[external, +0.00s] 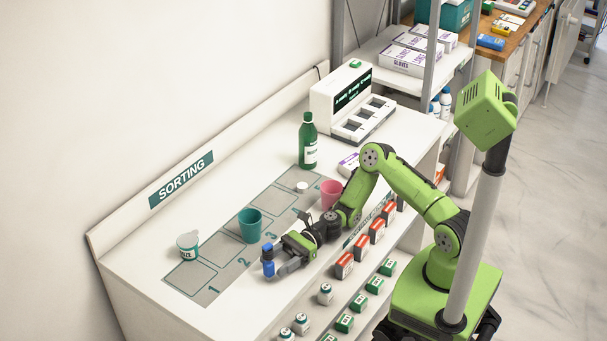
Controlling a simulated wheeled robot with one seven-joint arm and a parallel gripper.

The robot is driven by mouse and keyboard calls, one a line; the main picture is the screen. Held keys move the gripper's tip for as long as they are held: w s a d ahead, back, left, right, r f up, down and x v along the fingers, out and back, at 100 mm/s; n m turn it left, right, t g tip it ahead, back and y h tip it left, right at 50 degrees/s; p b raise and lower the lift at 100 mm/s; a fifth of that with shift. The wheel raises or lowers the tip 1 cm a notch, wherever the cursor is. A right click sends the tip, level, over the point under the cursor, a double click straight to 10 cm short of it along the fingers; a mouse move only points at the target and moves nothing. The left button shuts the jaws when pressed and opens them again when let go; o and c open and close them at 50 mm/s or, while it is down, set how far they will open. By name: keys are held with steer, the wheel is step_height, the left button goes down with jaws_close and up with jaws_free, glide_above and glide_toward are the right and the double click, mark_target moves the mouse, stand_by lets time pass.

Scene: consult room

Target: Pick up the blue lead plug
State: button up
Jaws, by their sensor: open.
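My gripper is open and reaches left, low over the counter. The fingers and the blue piece overlap in this view, so I cannot tell whether it stands between them or beside them.
A white device (352,100) is at the back. Boxes and small bottles fill the shelves below the front edge.

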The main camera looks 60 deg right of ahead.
mark_target(265, 271)
steer(key=a, duration=0.2)
steer(key=w+a, duration=0.1)
steer(key=a, duration=0.1)
steer(key=shift+a, duration=0.35)
steer(key=shift+d+r, duration=0.1)
steer(key=c, duration=1)
